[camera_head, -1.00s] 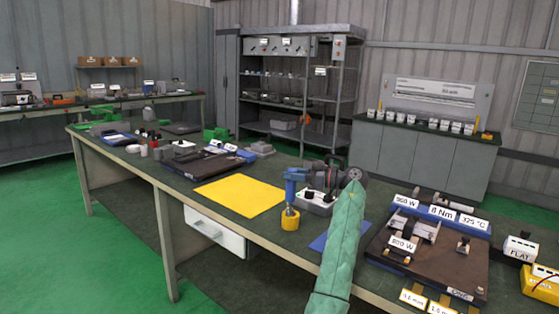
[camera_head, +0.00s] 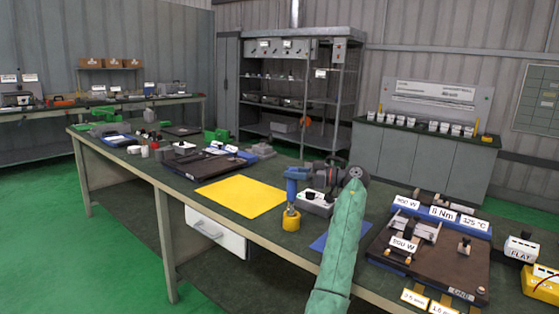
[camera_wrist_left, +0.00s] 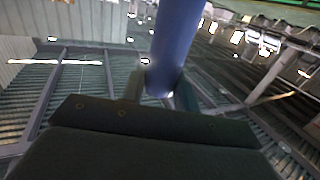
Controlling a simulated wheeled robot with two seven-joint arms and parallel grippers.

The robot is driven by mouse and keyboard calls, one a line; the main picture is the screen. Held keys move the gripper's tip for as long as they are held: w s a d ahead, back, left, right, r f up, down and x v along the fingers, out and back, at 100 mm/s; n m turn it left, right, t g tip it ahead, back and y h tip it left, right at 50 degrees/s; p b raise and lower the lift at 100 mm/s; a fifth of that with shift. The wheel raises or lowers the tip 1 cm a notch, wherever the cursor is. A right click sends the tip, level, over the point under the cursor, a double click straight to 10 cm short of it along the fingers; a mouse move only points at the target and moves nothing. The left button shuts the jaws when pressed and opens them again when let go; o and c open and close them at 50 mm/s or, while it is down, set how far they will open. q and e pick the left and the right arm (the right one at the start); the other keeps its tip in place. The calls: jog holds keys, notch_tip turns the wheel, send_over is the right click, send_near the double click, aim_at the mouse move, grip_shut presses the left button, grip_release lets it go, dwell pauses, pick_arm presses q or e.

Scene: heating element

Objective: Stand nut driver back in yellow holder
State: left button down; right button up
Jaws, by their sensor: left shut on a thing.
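The blue nut driver (camera_head: 292,186) is upright near the table's front edge, its shaft pointing down at the small yellow holder (camera_head: 291,223). The shaft's lower end meets the holder's top in the picture; I cannot tell how deep it sits. My left gripper (camera_head: 307,174) is shut on the nut driver's handle, reaching it from the right, above the holder. In the left wrist view the blue handle (camera_wrist_left: 178,40) shows between the fingers (camera_wrist_left: 160,90). My green-sleeved left arm hides part of the table. My right gripper is not in view.
A yellow mat (camera_head: 240,196) lies left of the holder. A grey box with black knobs (camera_head: 316,204) stands close behind it on the right. A blue mat (camera_head: 328,240) lies near my arm. A dark fixture board (camera_head: 430,262) with labelled parts fills the right side.

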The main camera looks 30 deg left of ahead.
pick_arm(q)
jog(key=shift+w+a+b, duration=0.2)
jog(key=shift+a+b, duration=0.05)
jog(key=shift+b, duration=0.05)
dwell(0.9)
jog(key=shift+f+b, duration=0.35)
jog(key=shift+f, duration=0.1)
jog(key=shift+s+d+f, duration=0.1)
jog(key=shift+f, duration=0.2)
jog(key=shift+f+b, duration=0.35)
jog(key=shift+b, duration=0.25)
jog(key=shift+s+f+b, duration=0.1)
jog(key=shift+s+b, duration=0.2)
jog(key=shift+b, duration=0.15)
jog(key=shift+s, duration=0.1)
dwell(0.3)
jog(key=shift+w+d+r, duration=0.1)
jog(key=shift+w+r, duration=0.15)
jog(key=shift+r, duration=0.5)
dwell(0.6)
jog(key=shift+r, duration=0.3)
jog(key=shift+w+a+r+b, duration=0.25)
jog(key=shift+r+b, duration=0.05)
jog(key=shift+b, duration=0.15)
dwell(0.4)
